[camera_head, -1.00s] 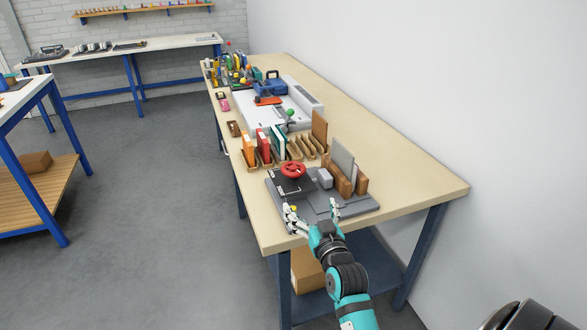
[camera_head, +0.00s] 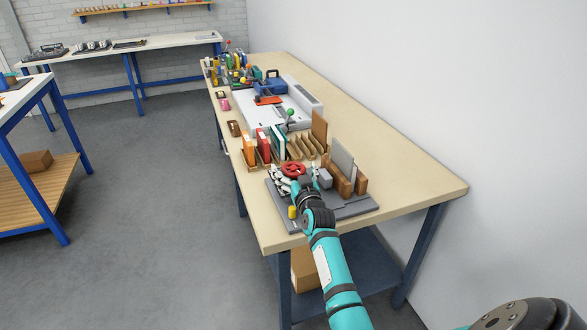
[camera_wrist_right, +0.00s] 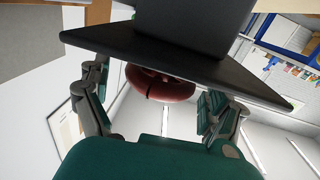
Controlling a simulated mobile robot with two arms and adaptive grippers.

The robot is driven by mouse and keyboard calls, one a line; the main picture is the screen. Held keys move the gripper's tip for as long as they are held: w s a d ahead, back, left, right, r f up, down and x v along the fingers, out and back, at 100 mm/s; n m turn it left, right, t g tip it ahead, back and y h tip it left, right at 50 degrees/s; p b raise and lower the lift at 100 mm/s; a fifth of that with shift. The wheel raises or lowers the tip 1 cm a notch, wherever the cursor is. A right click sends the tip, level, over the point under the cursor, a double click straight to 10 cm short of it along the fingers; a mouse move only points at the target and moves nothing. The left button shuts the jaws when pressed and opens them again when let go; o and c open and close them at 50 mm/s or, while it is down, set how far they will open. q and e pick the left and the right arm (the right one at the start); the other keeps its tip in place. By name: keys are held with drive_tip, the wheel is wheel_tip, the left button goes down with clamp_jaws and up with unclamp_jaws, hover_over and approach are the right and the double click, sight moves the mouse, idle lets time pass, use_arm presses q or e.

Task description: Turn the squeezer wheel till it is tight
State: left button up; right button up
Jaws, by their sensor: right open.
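The red squeezer wheel (camera_head: 293,169) stands on the dark grey squeezer base (camera_head: 345,209) near the front end of the long wooden bench. My right gripper (camera_head: 294,177) is at the wheel, with its fingers close around it in the head view. In the right wrist view the wheel (camera_wrist_right: 162,84) lies between the two open fingers of the gripper (camera_wrist_right: 158,108), under a dark plate (camera_wrist_right: 190,62). I cannot tell whether a finger touches it. My left gripper is not in view.
Wooden blocks (camera_head: 361,184) and a grey upright plate (camera_head: 343,158) stand right of the wheel. Books (camera_head: 263,144) and wooden slots (camera_head: 301,147) are behind it. A yellow knob (camera_head: 292,212) is at the base's front left. The bench's right side is clear.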

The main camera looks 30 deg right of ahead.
drive_tip(key=shift+w+d, duration=0.2)
drive_tip(key=shift+w, duration=0.35)
drive_tip(key=c, duration=1.1)
drive_tip(key=shift+c, duration=0.2)
drive_tip(key=o, duration=1.1)
drive_tip(key=shift+o, duration=0.2)
drive_tip(key=shift+s, duration=0.1)
